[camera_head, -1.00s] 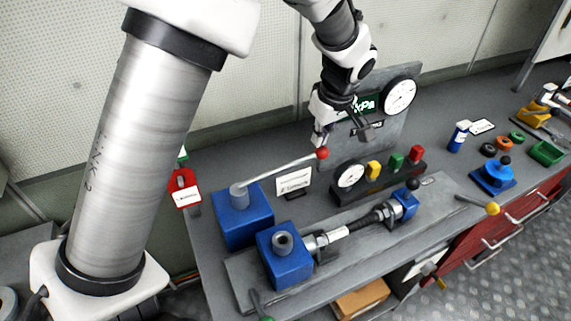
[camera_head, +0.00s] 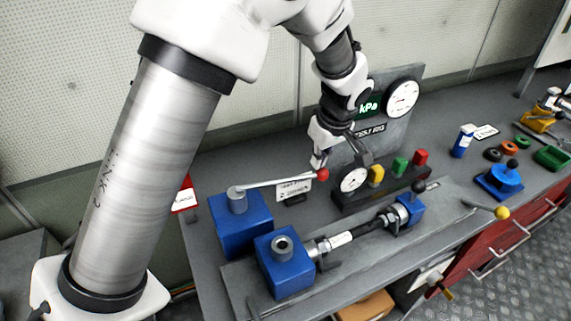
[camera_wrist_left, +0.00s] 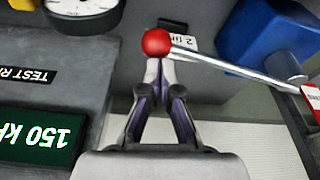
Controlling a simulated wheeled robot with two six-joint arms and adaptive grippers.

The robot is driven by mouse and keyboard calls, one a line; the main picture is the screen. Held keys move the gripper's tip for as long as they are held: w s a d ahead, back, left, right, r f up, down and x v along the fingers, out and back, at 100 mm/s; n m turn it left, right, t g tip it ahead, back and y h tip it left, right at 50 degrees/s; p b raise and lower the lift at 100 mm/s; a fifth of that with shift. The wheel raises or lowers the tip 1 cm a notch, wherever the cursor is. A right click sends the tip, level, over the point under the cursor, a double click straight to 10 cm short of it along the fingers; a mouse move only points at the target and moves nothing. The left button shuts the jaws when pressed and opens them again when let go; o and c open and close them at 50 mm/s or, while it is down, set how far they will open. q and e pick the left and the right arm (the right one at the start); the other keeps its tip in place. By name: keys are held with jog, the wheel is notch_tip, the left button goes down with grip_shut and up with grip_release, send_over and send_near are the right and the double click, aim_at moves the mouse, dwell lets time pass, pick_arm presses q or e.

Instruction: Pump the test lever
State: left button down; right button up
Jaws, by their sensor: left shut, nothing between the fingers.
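The test lever (camera_head: 275,182) is a thin silver bar with a red ball knob (camera_head: 323,174) at its free end. It runs right from the grey post on the left blue block (camera_head: 240,222), sloping slightly up. My left gripper (camera_head: 319,162) is at the knob, just above it. In the left wrist view, my left gripper (camera_wrist_left: 157,68) has its fingertips together at the edge of the red knob (camera_wrist_left: 156,42), with nothing between them. They appear to touch the knob. The lever bar also shows there (camera_wrist_left: 235,67). My right gripper is not in view.
A gauge panel reading kPa (camera_head: 403,98) stands behind the gripper. A block with a small gauge and coloured caps (camera_head: 375,185) is just right of the knob. A second blue block (camera_head: 284,262) and a cylinder assembly (camera_head: 350,236) lie in front.

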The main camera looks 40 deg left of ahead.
pick_arm(q)
jog(key=a+p+v, duration=0.2)
jog(key=p+v, duration=0.5)
jog(key=v, duration=0.2)
jog(key=shift+w+r+p, duration=0.35)
jog(key=shift+r, duration=0.3)
jog(key=shift+w, duration=0.1)
jog(key=p+v, duration=0.2)
jog(key=a+p+v, duration=0.1)
jog(key=p+v, duration=0.1)
jog(key=shift+r, duration=0.55)
jog(key=shift+w, duration=0.1)
